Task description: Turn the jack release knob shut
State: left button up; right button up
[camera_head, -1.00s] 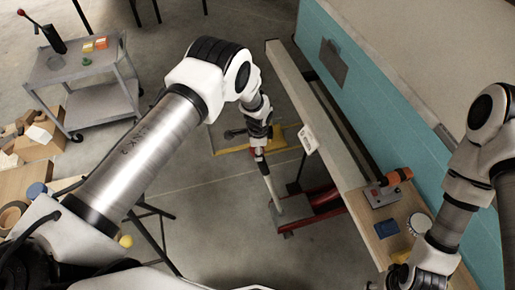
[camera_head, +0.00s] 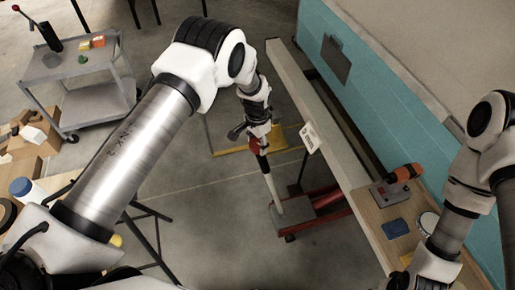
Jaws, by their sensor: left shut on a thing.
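A red floor jack (camera_head: 322,207) stands on the concrete floor beside the long pale beam. Its pale handle (camera_head: 272,190) leans up toward my left gripper. A small red part, which looks like the release knob (camera_head: 254,146), shows at the upper end of the handle. My left gripper (camera_head: 256,141) is shut on this knob, and its fingers partly hide it. My right arm comes in from the right, and its wrist reaches the bottom edge. The fingers of my right gripper are outside the picture.
A wooden board (camera_head: 388,215) at the right carries an orange-handled tool (camera_head: 402,174) and a blue item (camera_head: 395,228). A teal camper wall (camera_head: 380,95) runs behind it. A grey cart (camera_head: 85,75) and cardboard boxes stand at the left. A yellow frame (camera_head: 240,151) lies behind the jack.

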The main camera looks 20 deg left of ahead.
pick_arm(q)
jog(key=n+b, duration=0.1)
jog(key=n, duration=0.1)
jog(key=shift+w+f+n+b, duration=0.1)
jog(key=shift+f+n+b, duration=0.1)
jog(key=shift+n+b, duration=0.2)
jog(key=n+b, duration=0.1)
jog(key=n, duration=0.1)
jog(key=shift+a+n+h, duration=0.1)
jog(key=shift+n+h, duration=0.2)
jog(key=shift+h, duration=0.1)
jog(key=n+b, duration=0.1)
jog(key=n, duration=0.1)
jog(key=shift+r+n+g+h, duration=0.1)
jog(key=shift+n+g+h, duration=0.2)
jog(key=shift+a+n+h+b, duration=0.1)
jog(key=shift+n+h+b, duration=0.3)
jog(key=shift+n, duration=1.2)
jog(key=shift+r, duration=0.1)
jog(key=o, duration=1.2)
jog(key=shift+c, duration=0.2)
